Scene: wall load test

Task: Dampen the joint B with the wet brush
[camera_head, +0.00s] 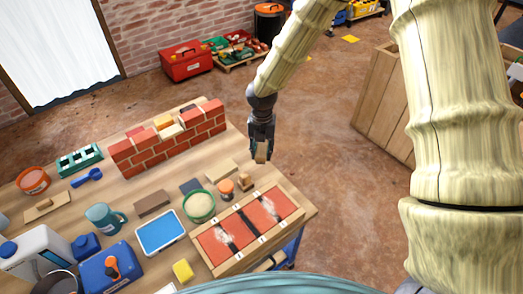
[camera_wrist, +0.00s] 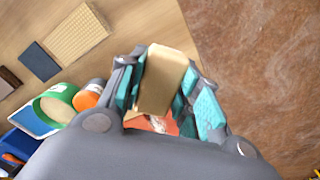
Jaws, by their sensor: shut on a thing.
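My gripper (camera_head: 262,146) hangs high near the table's right edge, beyond the wooden panel tray (camera_head: 306,211). It is shut on a tan, block-like piece (camera_wrist: 166,78), which shows between the teal-padded fingers in the wrist view. I cannot tell whether this is the brush, as no bristles show. The tray holds red panels (camera_head: 274,210) with dark joint lines and pale smears. Small white labels sit along its edges, too small to read, so I cannot tell which joint is B. In the wrist view, red and white show just below the held piece.
A green-rimmed bowl (camera_head: 199,205), an orange-topped jar (camera_head: 226,188) and a small wooden piece (camera_head: 246,182) stand beside the tray. A low brick wall (camera_head: 168,146) stands behind. Open floor lies right.

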